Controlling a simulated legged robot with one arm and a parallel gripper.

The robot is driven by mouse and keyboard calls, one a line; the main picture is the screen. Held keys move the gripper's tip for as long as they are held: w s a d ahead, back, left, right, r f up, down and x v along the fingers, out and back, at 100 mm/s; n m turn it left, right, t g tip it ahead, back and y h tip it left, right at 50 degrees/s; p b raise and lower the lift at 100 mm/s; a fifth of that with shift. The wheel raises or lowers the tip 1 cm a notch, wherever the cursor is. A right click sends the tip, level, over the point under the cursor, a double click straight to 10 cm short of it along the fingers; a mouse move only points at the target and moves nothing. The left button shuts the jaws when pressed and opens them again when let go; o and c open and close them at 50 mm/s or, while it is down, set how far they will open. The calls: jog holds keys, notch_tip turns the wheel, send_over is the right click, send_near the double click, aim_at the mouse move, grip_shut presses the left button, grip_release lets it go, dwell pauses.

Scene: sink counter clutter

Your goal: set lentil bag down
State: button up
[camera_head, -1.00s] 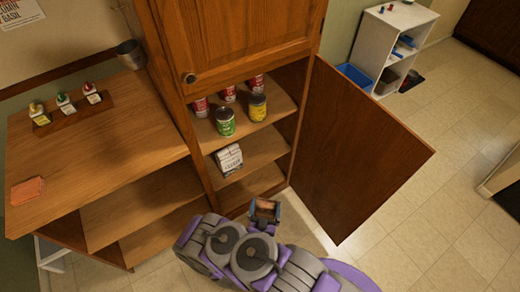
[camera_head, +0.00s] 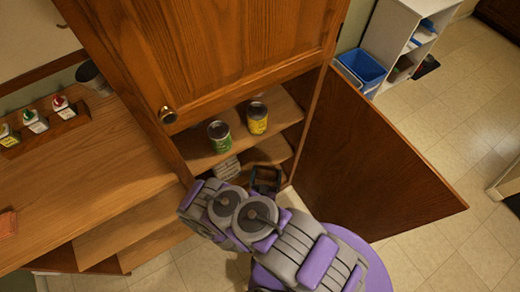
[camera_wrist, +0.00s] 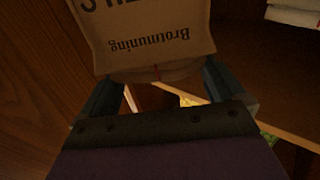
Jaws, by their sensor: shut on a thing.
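A brown paper bag with dark printing, which I take for the lentil bag (camera_wrist: 150,35), fills the top of the wrist view. Its lettering appears upside down. My gripper (camera_wrist: 160,85) is shut on the bag's near end, with a finger at each side. In the head view my gripper (camera_head: 266,180) is at the open front of the wooden cabinet, by the lower shelves. The bag is hard to make out there. I cannot tell whether its far end touches a shelf.
A green can (camera_head: 220,137) and a yellow can (camera_head: 257,118) stand on the shelf above. Pale boxes (camera_head: 227,168) sit on the shelf below, left of my gripper. The open cabinet door (camera_head: 375,150) stands to the right. A wooden counter (camera_head: 100,155) is at left.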

jog(key=w+a+f+b, duration=0.1)
jog(key=w+f, duration=0.1)
jog(key=w, duration=0.5)
jog(key=w+a+f+b, duration=0.1)
jog(key=w+a+f, duration=0.1)
jog(key=w, duration=0.6)
jog(key=shift+w+a+f, duration=0.25)
jog(key=shift+a+f, duration=0.05)
jog(key=shift+f, duration=0.2)
jog(key=o, duration=1.6)
jog(key=shift+c, duration=0.2)
jog(key=s+a, duration=0.1)
jog(key=s, duration=1.1)
jog(key=shift+a+b, duration=0.2)
jog(key=shift+b, duration=0.2)
